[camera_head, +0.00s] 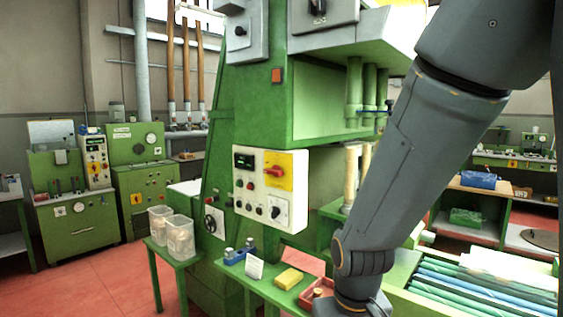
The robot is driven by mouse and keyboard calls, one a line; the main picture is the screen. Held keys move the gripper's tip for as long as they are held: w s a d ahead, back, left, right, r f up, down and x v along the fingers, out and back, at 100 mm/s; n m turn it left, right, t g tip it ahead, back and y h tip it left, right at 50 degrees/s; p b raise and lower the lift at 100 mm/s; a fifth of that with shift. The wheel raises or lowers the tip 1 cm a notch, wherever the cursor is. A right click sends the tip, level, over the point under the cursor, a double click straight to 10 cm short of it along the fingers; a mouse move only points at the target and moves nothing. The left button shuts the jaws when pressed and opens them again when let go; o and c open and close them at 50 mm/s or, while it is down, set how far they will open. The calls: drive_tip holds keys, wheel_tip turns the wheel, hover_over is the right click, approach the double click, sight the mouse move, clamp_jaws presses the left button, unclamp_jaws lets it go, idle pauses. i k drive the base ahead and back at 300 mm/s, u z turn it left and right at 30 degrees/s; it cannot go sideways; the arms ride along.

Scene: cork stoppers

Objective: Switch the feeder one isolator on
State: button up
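A cream control panel (257,190) is fixed to the front of the green machine (300,90). It carries a red rotary handle (274,171) on a yellow plate and a black rotary switch (275,211) on a pale plate. Two grey boxes with black knobs sit higher up, one at the left (239,30) and one at the top (318,10). No label is readable, so I cannot tell which is the feeder one isolator or its setting. My arm comes down on the right, in front of the machine; its end is cut off at the bottom edge and my gripper's fingers do not show.
A green bench below the panel holds a yellow block (288,278), a red tray (314,296), a blue fixture (240,252) and a white card (254,267). Clear bins (180,237) stand left. A rack of coloured rods (480,285) is at right. Red floor is free at left.

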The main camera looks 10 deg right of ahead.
sight(276, 170)
drive_tip(key=z, duration=2.75)
drive_tip(key=k, duration=1)
drive_tip(key=u, duration=2.3)
